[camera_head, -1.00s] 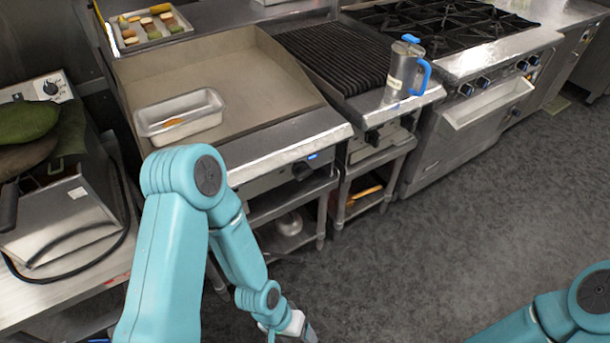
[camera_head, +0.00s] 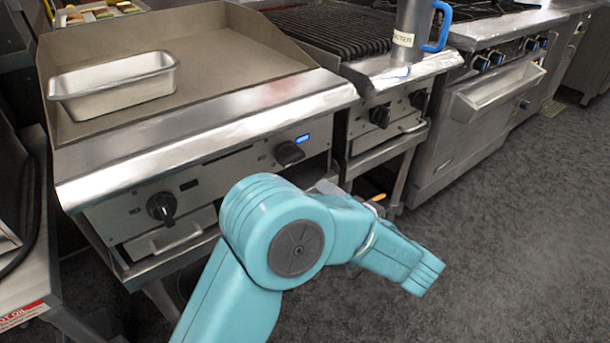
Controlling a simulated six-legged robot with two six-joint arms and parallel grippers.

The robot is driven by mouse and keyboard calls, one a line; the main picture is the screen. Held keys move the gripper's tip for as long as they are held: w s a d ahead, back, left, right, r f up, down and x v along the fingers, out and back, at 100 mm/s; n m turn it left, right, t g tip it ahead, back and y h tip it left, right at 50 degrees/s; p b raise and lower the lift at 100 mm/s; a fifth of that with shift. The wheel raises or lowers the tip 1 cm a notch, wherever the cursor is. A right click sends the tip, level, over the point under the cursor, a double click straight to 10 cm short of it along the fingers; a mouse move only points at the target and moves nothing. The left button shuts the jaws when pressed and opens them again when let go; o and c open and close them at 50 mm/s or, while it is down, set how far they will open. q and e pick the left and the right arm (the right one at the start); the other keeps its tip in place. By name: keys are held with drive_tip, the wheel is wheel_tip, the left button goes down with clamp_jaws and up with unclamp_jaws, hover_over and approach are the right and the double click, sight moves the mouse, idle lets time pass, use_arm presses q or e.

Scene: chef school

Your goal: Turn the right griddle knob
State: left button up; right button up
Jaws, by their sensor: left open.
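The griddle (camera_head: 205,75) stands at the left. Its right knob (camera_head: 289,153) is black and sits on the front panel, beside a small lit blue display (camera_head: 303,139). Its left knob (camera_head: 161,207) is also black and in clear view. My left arm reaches up from the bottom, and its teal links cover much of my left gripper (camera_head: 330,188). The visible grey part of the gripper is below and right of the right knob, apart from it in the picture. The left gripper is open. My right gripper is out of view.
A metal pan (camera_head: 115,85) sits on the griddle. A grill (camera_head: 335,32) with its own knobs (camera_head: 380,116) adjoins on the right, with a blue-handled metal pitcher (camera_head: 410,35) on its front ledge. A stove (camera_head: 495,85) stands beyond. The floor (camera_head: 510,240) at the right is clear.

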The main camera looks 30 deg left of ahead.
sight(296, 160)
use_arm(q)
drive_tip(key=shift+n+y, duration=0.4)
drive_tip(key=x, duration=0.5)
drive_tip(key=r+b+x, duration=0.1)
drive_tip(key=x, duration=0.4)
drive_tip(key=r+b+x, duration=0.1)
drive_tip(key=x, duration=0.5)
drive_tip(key=shift+w+d, duration=0.15)
drive_tip(key=shift+w, duration=0.05)
drive_tip(key=shift+c, duration=0.4)
drive_tip(key=c, duration=0.7)
